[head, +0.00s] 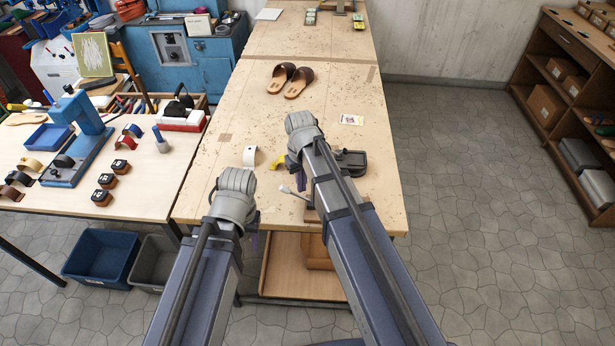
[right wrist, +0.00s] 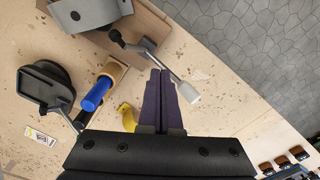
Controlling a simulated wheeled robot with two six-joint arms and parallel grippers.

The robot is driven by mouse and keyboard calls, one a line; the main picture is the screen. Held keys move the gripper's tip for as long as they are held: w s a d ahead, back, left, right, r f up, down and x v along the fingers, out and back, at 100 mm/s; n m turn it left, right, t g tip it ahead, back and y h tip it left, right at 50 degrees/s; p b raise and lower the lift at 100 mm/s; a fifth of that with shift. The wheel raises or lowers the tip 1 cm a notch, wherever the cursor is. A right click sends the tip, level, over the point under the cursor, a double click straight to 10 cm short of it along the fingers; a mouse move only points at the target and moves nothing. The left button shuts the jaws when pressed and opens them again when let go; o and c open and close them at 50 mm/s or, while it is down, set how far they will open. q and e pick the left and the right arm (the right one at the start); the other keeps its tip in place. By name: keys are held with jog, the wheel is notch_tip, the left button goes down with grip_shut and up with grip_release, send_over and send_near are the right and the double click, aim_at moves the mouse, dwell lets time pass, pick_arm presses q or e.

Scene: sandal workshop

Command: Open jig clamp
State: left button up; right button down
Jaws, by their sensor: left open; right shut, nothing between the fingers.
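The jig clamp's lever is a thin dark rod with a pale grip (right wrist: 189,93) at its end. In the right wrist view it slants down from the brown wooden jig block (right wrist: 150,25). The pale grip also shows in the head view (head: 284,189), left of my right arm, which hides most of the jig. My right gripper (right wrist: 160,72) is shut and empty, its purple fingers just left of the grip; I cannot tell if they touch. My left gripper (head: 253,241) is open near the table's front edge, mostly hidden by its wrist.
A blue-handled tool (right wrist: 97,94), a yellow object (right wrist: 128,117) and a black device (right wrist: 45,85) lie near the jig. Brown sandals (head: 289,80) lie farther back. The bench's middle is mostly clear.

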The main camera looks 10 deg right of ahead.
pick_arm(q)
notch_tip(320, 180, up, 7)
jog(key=p, duration=0.7)
jog(key=shift+r, duration=0.15)
pick_arm(e)
notch_tip(320, 180, up, 7)
jog(key=d, duration=0.1)
jog(key=shift+s, duration=0.15)
